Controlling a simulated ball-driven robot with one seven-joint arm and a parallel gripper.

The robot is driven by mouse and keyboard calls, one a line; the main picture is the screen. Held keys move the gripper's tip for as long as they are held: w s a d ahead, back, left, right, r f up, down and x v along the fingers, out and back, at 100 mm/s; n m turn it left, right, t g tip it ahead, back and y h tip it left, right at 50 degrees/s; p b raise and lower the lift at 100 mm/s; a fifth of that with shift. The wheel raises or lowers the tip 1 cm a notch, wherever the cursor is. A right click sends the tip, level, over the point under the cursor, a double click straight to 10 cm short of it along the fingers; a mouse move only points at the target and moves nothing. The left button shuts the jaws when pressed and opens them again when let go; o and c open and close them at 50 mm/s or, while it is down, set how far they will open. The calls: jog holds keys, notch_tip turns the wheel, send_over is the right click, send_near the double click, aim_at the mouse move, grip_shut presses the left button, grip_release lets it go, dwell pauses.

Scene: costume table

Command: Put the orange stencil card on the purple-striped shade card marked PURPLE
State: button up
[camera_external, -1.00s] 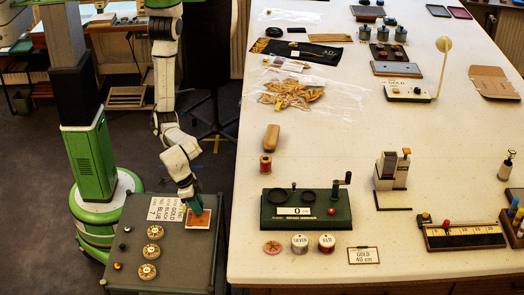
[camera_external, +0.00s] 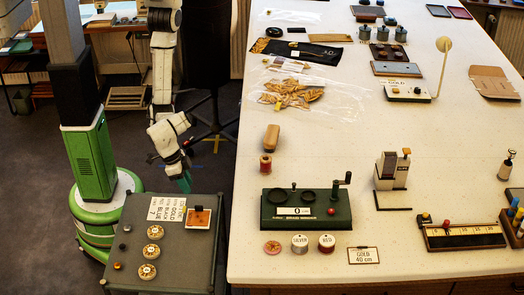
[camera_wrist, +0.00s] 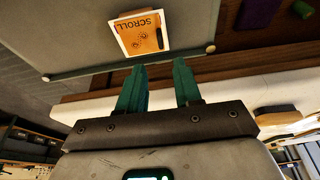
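The orange stencil card (camera_external: 198,218) lies on the top of a dark grey-green cabinet, near its far right corner. In the wrist view the orange card (camera_wrist: 142,36) has a pale border, the word SCROLL upside down and small cut-out shapes. My gripper (camera_external: 185,184) is just beyond the cabinet's far edge, apart from the card. In the wrist view my gripper (camera_wrist: 158,66) shows two green fingers spread with nothing between them. I cannot make out a purple-striped card marked PURPLE in either view.
The cabinet top (camera_external: 185,255) also holds round tan discs (camera_external: 153,232) and a white lettered sign (camera_external: 166,208). The long white table (camera_external: 215,265) stands to the right, with a green device (camera_external: 306,210) and spools. A purple patch (camera_wrist: 258,14) shows in the wrist view, unclear.

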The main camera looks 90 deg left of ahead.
jog(key=shift+p+v, duration=0.6)
jog(key=shift+v, duration=0.35)
